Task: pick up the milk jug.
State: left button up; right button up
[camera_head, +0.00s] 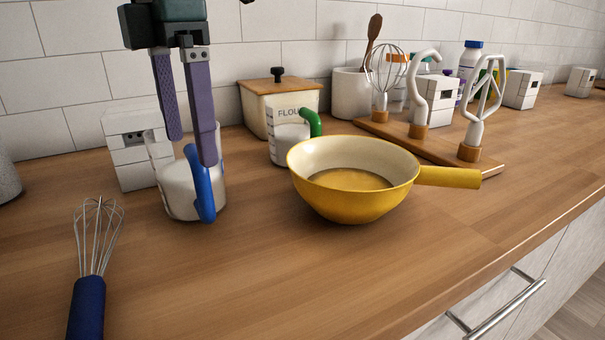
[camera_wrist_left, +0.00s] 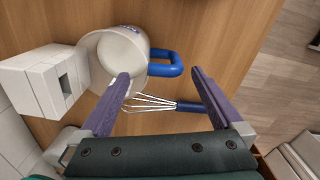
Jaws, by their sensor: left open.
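The milk jug (camera_head: 180,193) is white with a blue handle (camera_head: 203,188) and stands upright on the counter at the left. It also shows in the left wrist view (camera_wrist_left: 103,57), with its blue handle (camera_wrist_left: 176,64) pointing right. My left gripper (camera_head: 192,151) is open and points down at the jug, its two purple fingers apart. In the left wrist view the handle lies between the fingertips (camera_wrist_left: 160,74), and the left fingertip overlaps the jug's rim. I cannot tell whether the fingers touch the jug. My right gripper is not in view.
A white block-like object (camera_head: 128,150) stands close behind the jug. A whisk (camera_head: 90,272) lies in front of it at the left. A yellow pan (camera_head: 350,203), a green-handled jug (camera_head: 288,147) and a wooden-lidded canister (camera_head: 252,108) stand to the right. The front counter is mostly clear.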

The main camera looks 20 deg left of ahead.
aim_at(189, 152)
pick_arm(q)
jog(key=f, duration=0.3)
jog(key=shift+s+f, duration=0.2)
jog(key=shift+s, duration=0.05)
jog(key=f, duration=0.5)
jog(key=shift+d+f, duration=0.1)
jog(key=shift+d, duration=0.15)
jog(key=shift+c, duration=0.2)
grip_shut()
